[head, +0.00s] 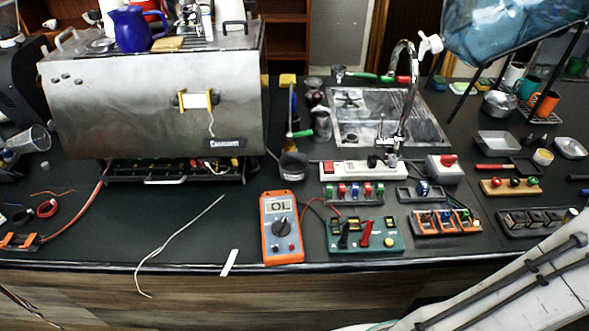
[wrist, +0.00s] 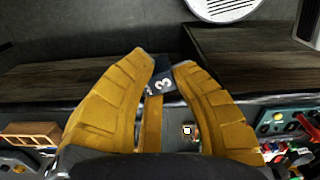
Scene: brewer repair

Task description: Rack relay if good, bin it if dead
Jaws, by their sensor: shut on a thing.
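In the head view the gripper and held relay are out of sight. The orange multimeter (head: 282,246) lies near the counter's front edge and reads OL. Beside it, the green test board (head: 390,243) carries a black and a red probe and a yellow button. A rack with orange dividers (head: 445,224) stands to its right. I cannot tell which container is the bin.
A row of coloured parts (head: 355,194) and a white power strip (head: 358,168) stand behind the board. A dark slotted tray (head: 530,222) is at right. A loose cable (head: 178,240) and white strip (head: 230,262) lie at the front edge. A round white object (wrist: 224,7) is below the counter.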

